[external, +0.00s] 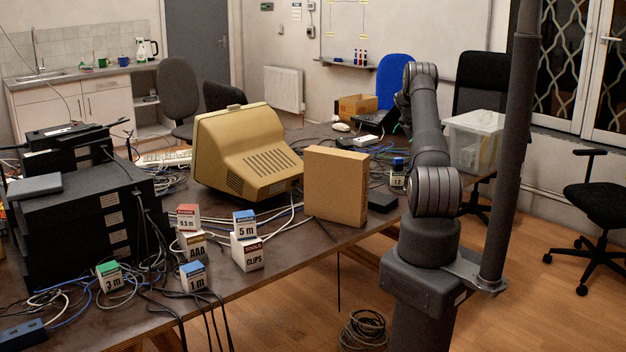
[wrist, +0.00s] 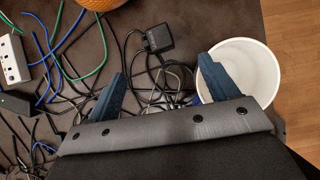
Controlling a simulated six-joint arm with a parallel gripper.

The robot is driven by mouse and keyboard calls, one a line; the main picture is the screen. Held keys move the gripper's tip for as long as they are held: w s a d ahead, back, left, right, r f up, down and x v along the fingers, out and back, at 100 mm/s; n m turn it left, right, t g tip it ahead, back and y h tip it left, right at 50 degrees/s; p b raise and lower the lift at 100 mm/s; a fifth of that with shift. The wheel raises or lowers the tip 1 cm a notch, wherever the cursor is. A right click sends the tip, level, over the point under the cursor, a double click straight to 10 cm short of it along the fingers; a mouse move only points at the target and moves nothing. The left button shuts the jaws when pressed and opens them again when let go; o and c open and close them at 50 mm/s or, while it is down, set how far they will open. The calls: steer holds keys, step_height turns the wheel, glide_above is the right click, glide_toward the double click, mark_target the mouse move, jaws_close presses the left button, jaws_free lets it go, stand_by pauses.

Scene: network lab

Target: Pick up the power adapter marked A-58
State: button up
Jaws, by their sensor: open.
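A black power adapter (wrist: 158,38) with a thin cable lies on the dark table in the wrist view, near the top middle. No marking can be read on it, so I cannot tell whether it is A-58. My gripper (wrist: 163,66) is open, with its two blue fingers spread wide. The adapter shows beyond the fingertips, roughly between their lines, and nothing is held. In the external view my arm reaches over the far part of the table, and its links hide the jaws. I cannot pick out the adapter there.
A white round container (wrist: 262,68) stands close beside the right finger. Tangled black cables (wrist: 165,80) lie between the fingers. A white power strip (wrist: 12,60) and blue and green cables lie at left. A cardboard box (external: 335,187) and a beige monitor (external: 245,150) stand on the table.

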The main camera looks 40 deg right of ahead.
steer(key=x, duration=0.8)
steer(key=shift+d+f, duration=0.15)
steer(key=shift+f, duration=0.2)
steer(key=shift+w+x, duration=0.2)
steer(key=shift+x, duration=1.05)
steer(key=shift+w+x, duration=0.25)
steer(key=shift+x, duration=1.05)
steer(key=shift+c, duration=0.5)
steer(key=c, duration=1.1)
